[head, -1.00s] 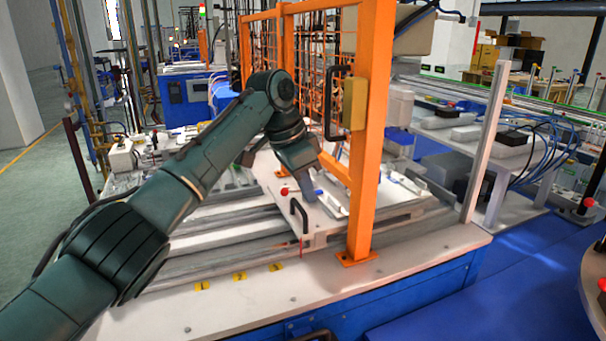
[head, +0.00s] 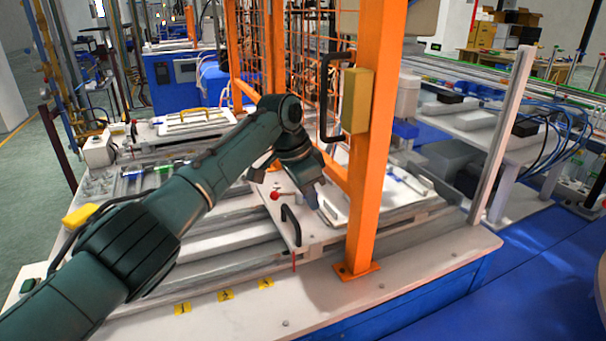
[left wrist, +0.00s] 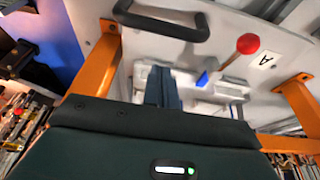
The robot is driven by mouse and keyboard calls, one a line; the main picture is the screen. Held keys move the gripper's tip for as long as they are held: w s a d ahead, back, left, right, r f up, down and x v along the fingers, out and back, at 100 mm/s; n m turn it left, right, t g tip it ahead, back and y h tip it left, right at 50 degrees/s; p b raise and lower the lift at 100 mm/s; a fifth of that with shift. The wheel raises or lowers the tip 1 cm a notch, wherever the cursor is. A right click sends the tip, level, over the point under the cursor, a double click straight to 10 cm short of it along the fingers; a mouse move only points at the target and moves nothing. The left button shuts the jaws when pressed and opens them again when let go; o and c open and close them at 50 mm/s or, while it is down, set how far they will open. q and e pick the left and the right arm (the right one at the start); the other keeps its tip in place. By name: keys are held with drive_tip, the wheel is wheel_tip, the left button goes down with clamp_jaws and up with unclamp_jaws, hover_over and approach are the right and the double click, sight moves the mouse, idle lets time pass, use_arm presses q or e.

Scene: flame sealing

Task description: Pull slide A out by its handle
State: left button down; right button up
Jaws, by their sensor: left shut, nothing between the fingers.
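Slide A is a white plate (head: 275,205) on the bench rails. It has a black bar handle (head: 291,226) at its front and a red ball knob (head: 276,196). In the left wrist view the handle (left wrist: 160,22) lies at the top, with the red knob (left wrist: 248,43) and an "A" label (left wrist: 265,60) to its right. My left gripper (head: 312,200) hangs over the plate, behind and right of the handle and apart from it. Its fingers show closed and empty in the left wrist view (left wrist: 162,90). My right gripper is out of view.
An orange post (head: 370,140) with a yellow box (head: 357,100) stands right of the slide, close to my gripper. Orange mesh fencing is behind. Yellow labels (head: 226,295) mark the bench front, which is clear. Another white plate with a yellow handle (head: 195,115) lies farther back.

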use_arm(q)
drive_tip(key=shift+x, duration=0.9)
drive_tip(key=shift+s+a+r+p, duration=0.2)
drive_tip(key=shift+a+r+p, duration=0.15)
drive_tip(key=shift+a, duration=0.4)
drive_tip(key=shift+s+a+r+p, duration=0.1)
drive_tip(key=shift+s+a+p, duration=0.1)
drive_tip(key=shift+a, duration=0.4)
drive_tip(key=shift+s+a+r+p, duration=0.1)
drive_tip(key=shift+s+a+p, duration=0.1)
drive_tip(key=shift+a, duration=0.35)
